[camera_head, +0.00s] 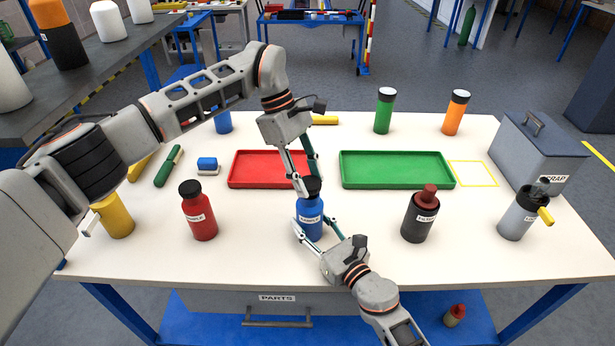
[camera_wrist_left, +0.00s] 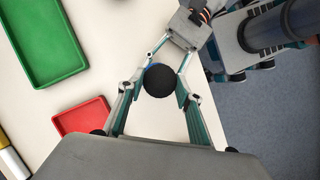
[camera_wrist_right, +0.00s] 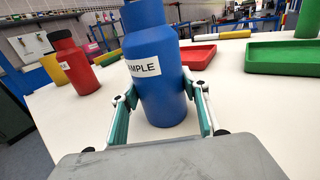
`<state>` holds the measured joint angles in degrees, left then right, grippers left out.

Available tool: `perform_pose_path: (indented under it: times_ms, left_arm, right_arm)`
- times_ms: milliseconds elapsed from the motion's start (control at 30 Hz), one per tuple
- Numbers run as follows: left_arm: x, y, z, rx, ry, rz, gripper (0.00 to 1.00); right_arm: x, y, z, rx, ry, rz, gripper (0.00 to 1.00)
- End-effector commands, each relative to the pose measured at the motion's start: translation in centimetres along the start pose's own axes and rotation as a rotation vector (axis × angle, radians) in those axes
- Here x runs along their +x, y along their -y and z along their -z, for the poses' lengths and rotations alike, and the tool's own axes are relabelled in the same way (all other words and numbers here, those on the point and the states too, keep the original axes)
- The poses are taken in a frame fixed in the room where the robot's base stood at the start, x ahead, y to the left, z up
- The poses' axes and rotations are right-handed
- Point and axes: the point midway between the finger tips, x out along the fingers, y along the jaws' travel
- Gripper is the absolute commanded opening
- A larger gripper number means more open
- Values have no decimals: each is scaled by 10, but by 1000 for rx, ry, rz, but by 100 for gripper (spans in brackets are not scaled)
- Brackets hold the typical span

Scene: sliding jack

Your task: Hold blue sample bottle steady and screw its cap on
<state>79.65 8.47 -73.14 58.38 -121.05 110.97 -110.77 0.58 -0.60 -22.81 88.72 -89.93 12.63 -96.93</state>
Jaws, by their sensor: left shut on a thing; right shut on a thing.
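The blue sample bottle (camera_head: 310,221) stands upright near the front middle of the table, its white label partly visible. A black cap (camera_head: 313,186) sits at its top; whether it is fully seated cannot be told. My left gripper (camera_head: 309,181) comes down from above and is shut on the cap, with a finger on either side of the round black top (camera_wrist_left: 160,80) in the left wrist view. My right gripper (camera_head: 317,231) reaches in from the front and is shut on the bottle's body. In the right wrist view its fingers flank the blue body (camera_wrist_right: 160,101); the cap is out of frame.
A red bottle (camera_head: 198,213) stands left of the blue one, and a dark bottle with a red top (camera_head: 420,217) stands right. Behind are a red tray (camera_head: 236,180) and a green tray (camera_head: 398,184). A grey scrap bin (camera_head: 543,155) sits far right.

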Motion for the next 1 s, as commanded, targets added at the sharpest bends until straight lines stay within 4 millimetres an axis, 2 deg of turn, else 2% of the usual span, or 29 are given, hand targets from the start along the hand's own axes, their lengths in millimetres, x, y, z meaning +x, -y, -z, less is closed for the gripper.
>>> perform_pose_path:
  times_ms: [633, 667, 767, 1000]
  left_arm:
    - [11, 0, 4, 0, 0, 1, 23]
    - [11, 0, 4, 0, 0, 1, 23]
    - [11, 0, 4, 12, -1, 8, 23]
    - [14, -1, 3, 224, -4, 107, 24]
  right_arm:
    - [0, 0, 0, 0, 0, 0, 6]
    - [0, 0, 0, 0, 0, 0, 0]
    - [0, 0, 0, 0, 0, 0, 0]
    - [0, 0, 0, 0, 0, 0, 0]
